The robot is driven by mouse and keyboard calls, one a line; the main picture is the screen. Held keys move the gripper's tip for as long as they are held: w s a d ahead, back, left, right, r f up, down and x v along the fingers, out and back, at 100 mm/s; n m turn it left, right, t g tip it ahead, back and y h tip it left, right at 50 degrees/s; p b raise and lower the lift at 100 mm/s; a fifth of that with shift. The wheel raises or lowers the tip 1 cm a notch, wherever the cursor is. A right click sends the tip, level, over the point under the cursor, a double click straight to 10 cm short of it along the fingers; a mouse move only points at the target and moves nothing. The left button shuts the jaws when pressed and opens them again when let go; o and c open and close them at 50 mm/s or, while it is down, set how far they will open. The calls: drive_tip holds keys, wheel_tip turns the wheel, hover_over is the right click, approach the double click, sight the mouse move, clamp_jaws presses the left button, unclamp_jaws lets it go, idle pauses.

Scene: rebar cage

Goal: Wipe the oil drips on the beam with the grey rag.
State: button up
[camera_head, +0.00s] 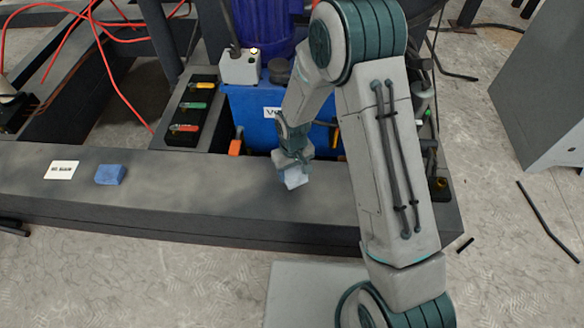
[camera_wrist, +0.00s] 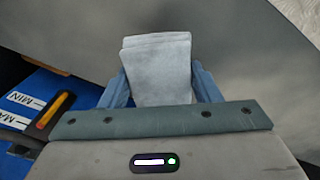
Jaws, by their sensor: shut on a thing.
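The grey rag (camera_head: 296,179) is a small folded pale cloth held at the end of my arm, low over or on the dark grey beam (camera_head: 230,190). My gripper (camera_head: 293,162) points down at the beam and is shut on the rag. In the wrist view the rag (camera_wrist: 158,68) sits between the two blue fingers of my gripper (camera_wrist: 160,88), with the plain grey beam top (camera_wrist: 240,50) beyond it. I cannot tell whether the rag touches the beam. No oil drips can be made out on the visible beam top; some may be hidden under the rag or arm.
A blue sponge-like block (camera_head: 110,174) and a white label (camera_head: 62,169) lie on the beam at left. Behind the beam stand a blue tank (camera_head: 258,118) and a black tray (camera_head: 192,112) with coloured-handled items. A grey cabinet (camera_head: 545,90) stands at right.

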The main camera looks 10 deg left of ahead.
drive_tip(key=shift+r+p, duration=0.7)
drive_tip(key=shift+r, duration=0.7)
